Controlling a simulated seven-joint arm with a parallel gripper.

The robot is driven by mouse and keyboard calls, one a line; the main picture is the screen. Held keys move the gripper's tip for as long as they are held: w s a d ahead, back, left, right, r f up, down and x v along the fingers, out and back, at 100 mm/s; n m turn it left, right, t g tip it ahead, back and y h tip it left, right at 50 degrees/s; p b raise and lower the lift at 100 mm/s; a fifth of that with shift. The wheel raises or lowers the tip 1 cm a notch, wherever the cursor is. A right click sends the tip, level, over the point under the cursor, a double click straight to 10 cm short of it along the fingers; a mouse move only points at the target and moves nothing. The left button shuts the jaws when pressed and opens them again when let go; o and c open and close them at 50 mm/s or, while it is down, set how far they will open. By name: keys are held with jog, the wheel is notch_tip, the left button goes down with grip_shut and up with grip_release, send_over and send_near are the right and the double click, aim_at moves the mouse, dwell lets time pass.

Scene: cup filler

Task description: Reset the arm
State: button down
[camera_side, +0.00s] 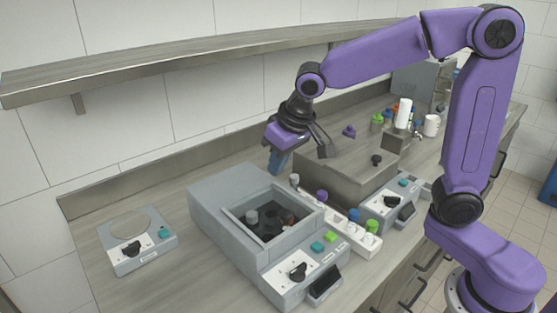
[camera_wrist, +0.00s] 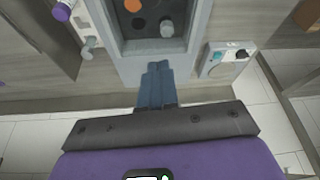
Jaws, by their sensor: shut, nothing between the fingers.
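My gripper (camera_side: 276,170) has blue fingers and hangs above the back right of the grey machine (camera_side: 207,205), touching nothing that I can see. In the wrist view the two fingers of my gripper (camera_wrist: 157,68) are pressed together with nothing between them. Beyond the fingertips the wrist view shows the machine's recessed dark top (camera_wrist: 140,22), with an orange disc (camera_wrist: 133,5) and a grey knob-like piece (camera_wrist: 167,29) in it. My purple arm is raised and reaches left over the counter.
A panel with a round opening (camera_side: 136,254) lies on the left. A white rack (camera_side: 345,232) holds several coloured-capped items beside the machine. A stainless box (camera_side: 340,185) stands behind it. A shelf (camera_side: 180,72) runs along the wall above. Cups and bottles, including a white mug (camera_side: 431,125), stand at the back right.

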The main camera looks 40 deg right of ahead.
jog(key=s+d+f+n+g, duration=0.1)
jog(key=s+d+f+n, duration=0.1)
jog(key=s, duration=0.7)
jog(key=s+d+f+n+g, duration=0.1)
jog(key=s+d+n, duration=0.2)
jog(key=s, duration=0.6)
jog(key=s+d+f+n+g, duration=0.2)
jog(key=s+n, duration=0.3)
jog(key=s, duration=0.4)
jog(key=shift+s+d+f+n, duration=0.15)
jog(key=shift+d+f+n, duration=0.25)
jog(key=shift+d, duration=0.15)
jog(key=shift+r, duration=0.1)
